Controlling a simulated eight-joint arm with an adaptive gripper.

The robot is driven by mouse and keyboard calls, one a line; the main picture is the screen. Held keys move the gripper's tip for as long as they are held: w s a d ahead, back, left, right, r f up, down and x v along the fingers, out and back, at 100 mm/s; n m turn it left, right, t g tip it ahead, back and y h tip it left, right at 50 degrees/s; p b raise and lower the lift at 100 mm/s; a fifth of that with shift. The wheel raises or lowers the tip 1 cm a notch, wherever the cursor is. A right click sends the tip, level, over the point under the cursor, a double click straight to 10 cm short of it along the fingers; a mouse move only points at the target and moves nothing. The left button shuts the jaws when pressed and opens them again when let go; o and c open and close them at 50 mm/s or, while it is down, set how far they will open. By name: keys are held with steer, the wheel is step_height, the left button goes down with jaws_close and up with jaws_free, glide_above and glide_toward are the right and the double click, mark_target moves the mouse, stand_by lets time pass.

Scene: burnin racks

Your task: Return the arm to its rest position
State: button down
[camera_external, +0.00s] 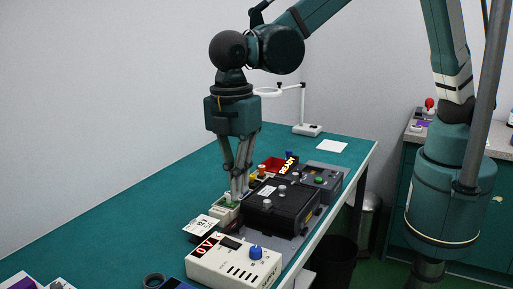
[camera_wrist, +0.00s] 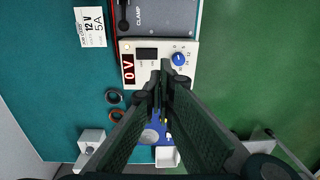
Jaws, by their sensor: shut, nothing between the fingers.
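My gripper (camera_external: 238,197) hangs pointing down over the teal bench (camera_external: 110,225), its fingers together and empty. In the external view its tips are in line with a small cream and green fixture (camera_external: 226,209) left of a black box; whether they touch it I cannot tell. The wrist view shows the closed fingers (camera_wrist: 163,72) in front of the lower edge of a cream power supply (camera_wrist: 151,53). My arm reaches across from its column at the right.
The power supply (camera_external: 232,266) reads 0 V. The black box (camera_external: 280,204), a READY display (camera_external: 288,165) and a grey button box (camera_external: 322,178) crowd the bench's right side. A lamp (camera_external: 307,128) stands behind. The bench's left is mostly clear.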

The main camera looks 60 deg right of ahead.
steer(key=w+d+r+m+t+y+b, duration=0.1)
steer(key=w+d+r+m, duration=0.2)
steer(key=d, duration=0.9)
steer(key=w+d+r+m+t+b, duration=0.1)
steer(key=w+d+r+m+b, duration=0.2)
steer(key=d, duration=0.8)
steer(key=w+d+r+m+t+y, duration=0.1)
steer(key=w+d+r+m, duration=0.2)
steer(key=d, duration=0.9)
steer(key=s+d+f+m+t+b, duration=0.1)
steer(key=s+d+m, duration=0.2)
steer(key=d, duration=0.7)
steer(key=s+d+f+m+t+h+b, duration=0.1)
steer(key=s+d+m+t+b, duration=0.1)
steer(key=s+d, duration=0.4)
steer(key=s+d+f+m+t+h+b, duration=0.1)
steer(key=s+d+m, duration=0.3)
steer(key=d, duration=1.2)
steer(key=shift+s+d+f+t+b, duration=0.15)
steer(key=shift+s+f+t+b, duration=0.2)
steer(key=shift+f, duration=0.25)
